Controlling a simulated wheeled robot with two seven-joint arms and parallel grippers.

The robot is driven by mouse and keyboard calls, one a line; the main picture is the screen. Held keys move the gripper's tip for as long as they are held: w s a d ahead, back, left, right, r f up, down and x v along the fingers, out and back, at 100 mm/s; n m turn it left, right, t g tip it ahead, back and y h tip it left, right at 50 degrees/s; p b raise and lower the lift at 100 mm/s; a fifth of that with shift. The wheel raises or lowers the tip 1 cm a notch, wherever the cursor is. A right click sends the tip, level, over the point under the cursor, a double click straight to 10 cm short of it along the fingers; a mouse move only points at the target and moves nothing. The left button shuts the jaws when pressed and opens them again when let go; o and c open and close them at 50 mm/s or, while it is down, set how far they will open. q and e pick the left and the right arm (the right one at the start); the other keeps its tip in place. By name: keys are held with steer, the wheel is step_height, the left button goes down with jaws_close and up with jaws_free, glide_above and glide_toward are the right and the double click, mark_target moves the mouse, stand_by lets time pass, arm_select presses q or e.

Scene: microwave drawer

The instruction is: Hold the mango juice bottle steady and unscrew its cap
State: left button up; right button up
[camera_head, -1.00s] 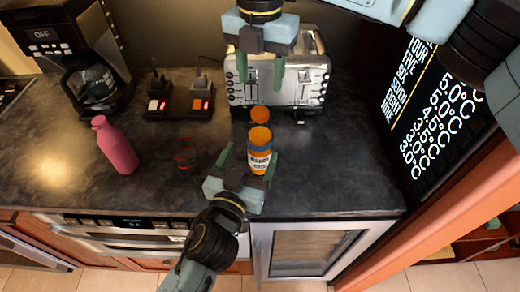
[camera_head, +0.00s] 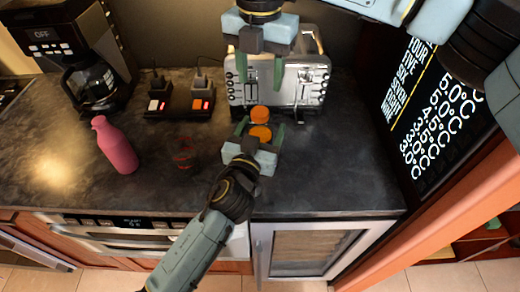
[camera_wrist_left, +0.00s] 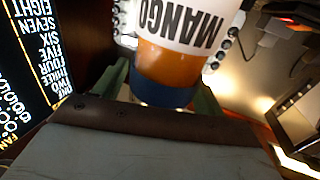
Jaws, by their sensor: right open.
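The mango juice bottle (camera_wrist_left: 180,45) shows a white "MANGO" label, orange juice and a dark blue band in the left wrist view, where its lettering is upside down. In the head view its orange upper part (camera_head: 260,132) shows, with a small orange disc (camera_head: 259,114) just above it; I cannot tell whether the disc is the cap. My left gripper (camera_head: 259,131) is around the bottle, with a finger on each side and gaps visible; it hides the label from the head. My right gripper (camera_head: 261,75) hangs open and empty behind and above the bottle, before the toaster.
A chrome toaster (camera_head: 300,85) stands behind the bottle. A pink bottle (camera_head: 115,147), a reddish clear glass (camera_head: 184,153), a switched socket strip (camera_head: 180,104) and a coffee maker (camera_head: 92,85) are on the left. The dark counter (camera_head: 335,170) is clear at the right.

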mark_target(260, 112)
arm_select(q)
jaws_close()
arm_select(e)
steer(key=m, duration=0.7)
steer(key=shift+m, duration=0.3)
steer(key=m, duration=0.5)
steer(key=shift+m, duration=0.3)
steer(key=shift+f, duration=0.5)
step_height(260, 112, down, 7)
